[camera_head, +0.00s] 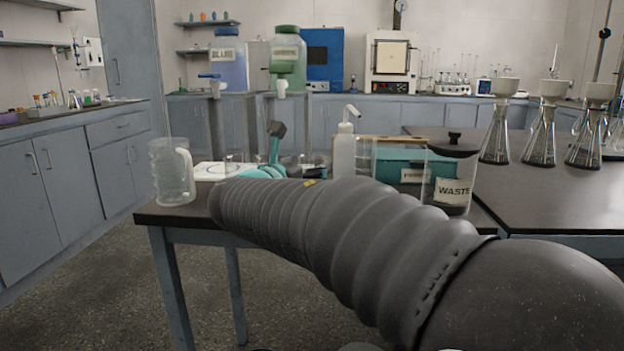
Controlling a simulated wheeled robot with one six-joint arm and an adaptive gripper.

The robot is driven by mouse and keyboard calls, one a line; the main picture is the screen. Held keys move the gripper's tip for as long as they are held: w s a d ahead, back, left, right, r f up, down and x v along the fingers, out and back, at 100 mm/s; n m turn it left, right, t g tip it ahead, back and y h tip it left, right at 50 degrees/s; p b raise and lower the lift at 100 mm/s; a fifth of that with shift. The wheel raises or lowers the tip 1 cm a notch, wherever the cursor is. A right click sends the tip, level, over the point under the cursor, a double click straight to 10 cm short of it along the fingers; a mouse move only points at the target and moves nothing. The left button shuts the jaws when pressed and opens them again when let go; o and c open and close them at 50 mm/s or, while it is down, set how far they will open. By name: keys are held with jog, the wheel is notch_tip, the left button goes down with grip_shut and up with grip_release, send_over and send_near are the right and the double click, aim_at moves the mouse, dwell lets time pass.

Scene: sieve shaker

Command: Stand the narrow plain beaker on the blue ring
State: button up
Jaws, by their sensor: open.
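Several clear glass vessels stand on the dark table: a tall plain one (367,157) right of the white wash bottle, and a faint one (233,158) at the back left. I cannot tell which is the narrow plain beaker. No blue ring can be made out; the table area behind my arm is partly hidden. Teal parts show just above my arm, and I cannot tell what they belong to.
A clear handled jug (172,172) stands at the table's left corner. The wash bottle (344,152), a labelled teal box (405,167) and a WASTE container (450,182) stand to the right. A white mat (207,171) lies at the left. Funnel-topped flasks (542,125) stand on the right bench.

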jog(key=x, duration=0.3)
jog(key=shift+s, duration=0.1)
jog(key=c, duration=1.4)
jog(key=shift+r, duration=0.2)
